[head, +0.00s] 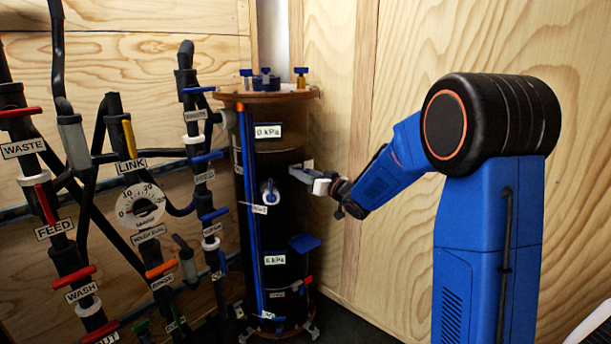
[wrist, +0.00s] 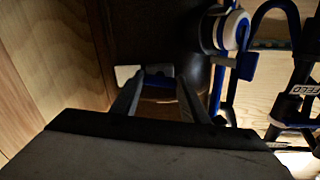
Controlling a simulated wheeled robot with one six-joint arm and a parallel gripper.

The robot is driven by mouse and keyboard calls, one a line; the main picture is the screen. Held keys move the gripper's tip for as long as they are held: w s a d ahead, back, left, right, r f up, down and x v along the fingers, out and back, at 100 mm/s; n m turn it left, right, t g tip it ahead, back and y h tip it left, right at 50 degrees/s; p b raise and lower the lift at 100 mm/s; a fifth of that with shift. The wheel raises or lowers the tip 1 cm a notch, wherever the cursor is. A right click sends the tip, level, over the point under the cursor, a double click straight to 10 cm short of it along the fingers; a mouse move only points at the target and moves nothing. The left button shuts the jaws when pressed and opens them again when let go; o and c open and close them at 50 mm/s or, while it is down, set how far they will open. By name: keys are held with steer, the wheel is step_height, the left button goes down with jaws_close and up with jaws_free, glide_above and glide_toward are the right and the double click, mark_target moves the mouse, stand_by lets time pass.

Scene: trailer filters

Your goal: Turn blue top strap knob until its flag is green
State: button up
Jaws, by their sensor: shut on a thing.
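My gripper (head: 300,174) is at the right side of the dark filter column (head: 255,170), at about mid-height. In the wrist view my gripper (wrist: 158,82) has its fingertips against the column, shut on a small blue knob (wrist: 160,70). The fingers hide most of this knob in the head view.
Pipes with labelled valves (head: 70,283) crowd the left. Plywood walls (head: 400,60) close the back and right.

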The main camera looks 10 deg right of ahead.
steer(key=shift+n, duration=2.6)
steer(key=o, duration=1.1)
steer(key=shift+c, duration=0.2)
steer(key=shift+s, duration=0.1)
steer(key=v, duration=1.7)
steer(key=shift+d, duration=0.15)
steer(key=shift+s, duration=0.1)
